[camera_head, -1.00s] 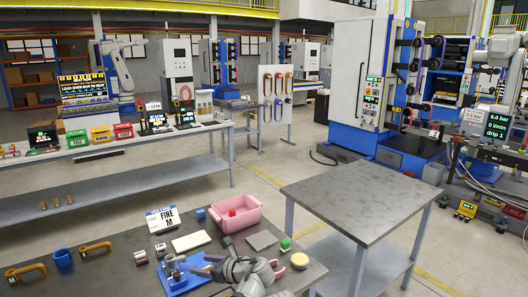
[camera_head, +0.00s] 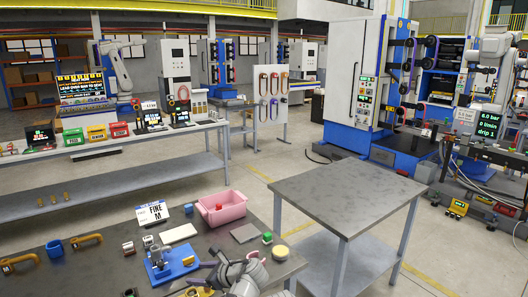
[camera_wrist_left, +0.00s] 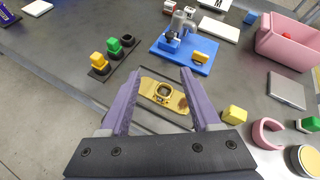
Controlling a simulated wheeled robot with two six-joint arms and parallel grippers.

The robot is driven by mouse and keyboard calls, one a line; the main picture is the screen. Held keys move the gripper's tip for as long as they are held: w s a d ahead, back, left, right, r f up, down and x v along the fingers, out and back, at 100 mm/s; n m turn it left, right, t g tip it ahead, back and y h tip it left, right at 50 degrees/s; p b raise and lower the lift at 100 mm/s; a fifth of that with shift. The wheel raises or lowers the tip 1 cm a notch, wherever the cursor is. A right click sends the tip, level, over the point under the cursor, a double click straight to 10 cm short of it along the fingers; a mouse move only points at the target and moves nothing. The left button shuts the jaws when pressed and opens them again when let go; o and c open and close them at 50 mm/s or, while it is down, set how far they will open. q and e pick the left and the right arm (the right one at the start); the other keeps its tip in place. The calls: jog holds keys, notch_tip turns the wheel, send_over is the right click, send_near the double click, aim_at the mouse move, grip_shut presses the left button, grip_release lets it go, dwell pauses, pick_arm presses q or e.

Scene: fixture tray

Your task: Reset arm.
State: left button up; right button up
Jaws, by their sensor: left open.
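My left gripper (camera_head: 200,279) is low at the bottom of the head view, over the front of the dark workbench (camera_head: 100,272). In the left wrist view its two purple fingers (camera_wrist_left: 159,78) are spread open. A yellowish plate with a ringed hole (camera_wrist_left: 164,91) shows between and beyond the fingers; I see no finger touching it. Past it stands a blue fixture (camera_wrist_left: 187,52) with a silver clamp and a yellow block (camera_wrist_left: 205,57). My right gripper is in neither view.
A dark strip (camera_wrist_left: 117,62) holds yellow and green blocks. A yellow block (camera_wrist_left: 234,115), pink ring-like part (camera_wrist_left: 267,133), grey slab (camera_wrist_left: 287,90) and round tin (camera_wrist_left: 307,160) lie to the right. A pink bin (camera_head: 221,213) stands behind. The grey table (camera_head: 345,195) is bare.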

pick_arm(q)
jog(key=s+f+n+g+h, duration=0.4)
jog(key=s+f+n+h, duration=0.2)
jog(key=s+f+n, duration=0.6)
jog(key=s+d+f+n+g+h+b, duration=0.1)
jog(key=s+d+f+n+b, duration=0.2)
jog(key=d, duration=0.3)
jog(key=s+d+f+n+g+h+b, duration=0.1)
jog(key=s+d+f+n+h+b, duration=0.1)
jog(key=d, duration=0.5)
jog(key=s+f+n+b, duration=0.1)
jog(key=s+b, duration=0.1)
jog(key=s, duration=0.1)
jog(key=shift+d, duration=0.25)
